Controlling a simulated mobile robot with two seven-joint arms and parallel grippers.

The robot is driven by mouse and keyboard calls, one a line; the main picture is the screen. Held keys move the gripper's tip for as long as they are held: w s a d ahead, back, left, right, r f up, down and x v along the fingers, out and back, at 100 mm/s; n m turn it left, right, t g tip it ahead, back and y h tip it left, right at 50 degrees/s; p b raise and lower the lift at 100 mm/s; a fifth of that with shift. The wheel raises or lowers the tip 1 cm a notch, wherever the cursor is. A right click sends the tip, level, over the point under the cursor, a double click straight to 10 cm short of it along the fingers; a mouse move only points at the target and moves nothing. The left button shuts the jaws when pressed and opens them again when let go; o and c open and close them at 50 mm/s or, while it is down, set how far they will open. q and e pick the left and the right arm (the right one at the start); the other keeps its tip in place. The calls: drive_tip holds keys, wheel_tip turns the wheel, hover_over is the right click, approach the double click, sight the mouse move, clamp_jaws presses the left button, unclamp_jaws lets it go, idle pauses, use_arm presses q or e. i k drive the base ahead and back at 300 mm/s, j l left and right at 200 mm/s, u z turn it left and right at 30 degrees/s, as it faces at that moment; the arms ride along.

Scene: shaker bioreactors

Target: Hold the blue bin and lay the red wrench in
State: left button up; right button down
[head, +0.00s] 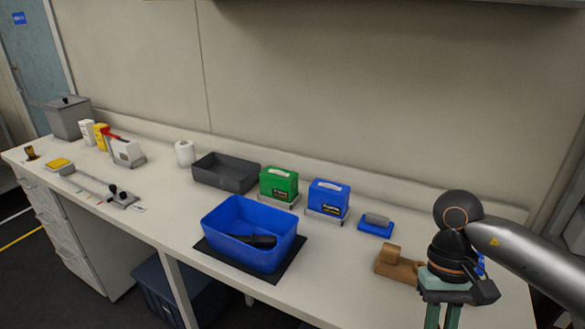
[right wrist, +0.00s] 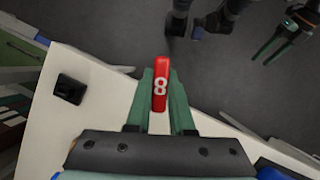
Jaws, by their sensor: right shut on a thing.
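The blue bin (head: 222,220) stands upright on a black mat (head: 286,262) near the front edge of the bench. A dark tool (head: 262,241) lies inside it. My right gripper (head: 440,318) is at the bottom right of the head view, well to the right of the bin. In the right wrist view (right wrist: 160,95) its green fingers are shut on the red wrench (right wrist: 161,80); only a red part marked with a white 8 shows. My left gripper (right wrist: 272,46) shows at the top right of that view, fingers apart and empty, away from the bin.
A dark grey tray (head: 222,178), a green box (head: 279,184) and a blue box (head: 328,198) stand behind the bin. A blue-and-grey block (head: 376,225) and a brown wooden piece (head: 398,265) lie between bin and right arm.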

sight(251, 233)
drive_tip(key=j+z, duration=0.9)
drive_tip(key=j, duration=0.5)
